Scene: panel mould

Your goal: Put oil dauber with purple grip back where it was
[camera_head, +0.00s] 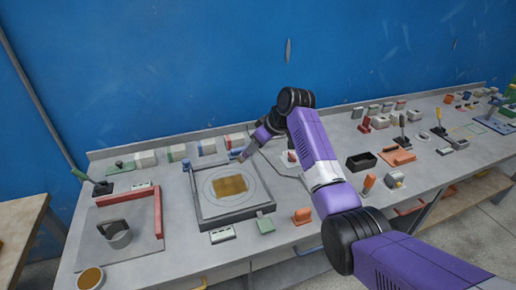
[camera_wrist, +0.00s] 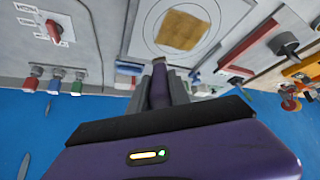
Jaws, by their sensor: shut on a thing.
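My gripper (camera_wrist: 160,84) is shut on the oil dauber with the purple grip (camera_wrist: 159,92). In the head view my gripper (camera_head: 246,153) is near the back right edge of the square panel mould (camera_head: 205,212). The dauber's far end points toward the mould's circle, where a yellow-brown patch (camera_head: 230,186) lies. I cannot tell whether the dauber touches the surface.
A red L-shaped bar (camera_head: 158,211) and a grey cylinder (camera_head: 118,236) stand left of the mould. Several small blocks line the bench's back edge by the blue wall (camera_head: 180,65). An orange block (camera_head: 302,216) and black tray (camera_head: 361,161) lie to the right.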

